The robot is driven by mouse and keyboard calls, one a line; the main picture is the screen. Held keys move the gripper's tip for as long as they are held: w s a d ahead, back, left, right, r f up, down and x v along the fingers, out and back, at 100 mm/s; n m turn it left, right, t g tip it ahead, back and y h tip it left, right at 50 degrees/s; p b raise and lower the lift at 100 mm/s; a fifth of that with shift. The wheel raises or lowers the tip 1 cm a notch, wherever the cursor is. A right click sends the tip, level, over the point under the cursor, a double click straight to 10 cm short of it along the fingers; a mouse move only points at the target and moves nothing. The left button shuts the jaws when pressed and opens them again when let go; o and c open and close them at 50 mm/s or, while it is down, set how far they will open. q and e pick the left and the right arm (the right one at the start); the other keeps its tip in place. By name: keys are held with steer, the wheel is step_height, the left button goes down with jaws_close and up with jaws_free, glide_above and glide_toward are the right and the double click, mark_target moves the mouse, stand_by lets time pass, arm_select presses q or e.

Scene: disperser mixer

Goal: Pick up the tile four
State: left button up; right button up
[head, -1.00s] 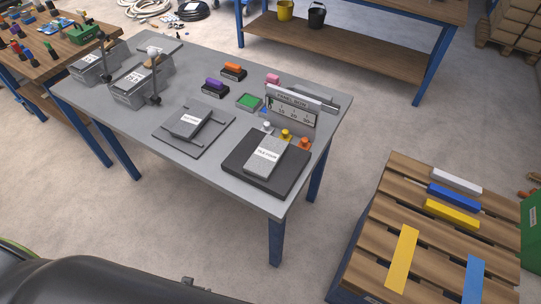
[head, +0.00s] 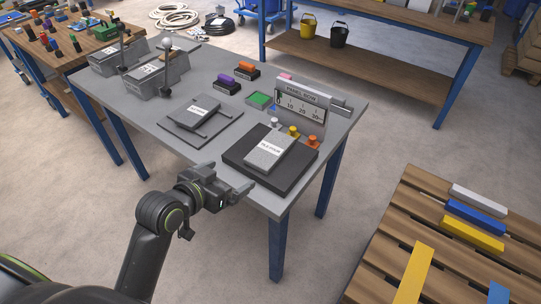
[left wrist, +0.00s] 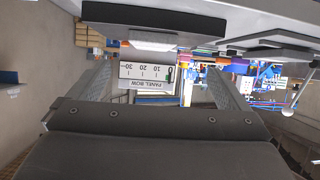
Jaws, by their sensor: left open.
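The tile four, a light grey slab with a white label (head: 268,150), lies flat on a dark square pad (head: 242,172) at the front right of the grey table. My left gripper (head: 230,182) is open and empty at the table's front edge, just to the left of and in front of the pad, apart from the tile. In the left wrist view, which looks upside down, the open fingers (left wrist: 158,92) frame the panel row sign, and dark slabs hang at the top. My right gripper is not in view.
Behind the tile stand several coloured knobs (head: 293,131) and the panel row sign (head: 303,100). A second dark plate with a labelled slab (head: 196,112) lies to the left. A wooden pallet with coloured bars (head: 400,250) is on the floor at right.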

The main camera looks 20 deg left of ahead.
arm_select(q)
steer(key=r, duration=0.2)
glide_toward(269, 150)
steer(key=x, duration=0.9)
steer(key=shift+w, duration=0.15)
steer(key=shift+c, duration=0.2)
steer(key=shift+t, duration=0.3)
steer(key=c, duration=1.4)
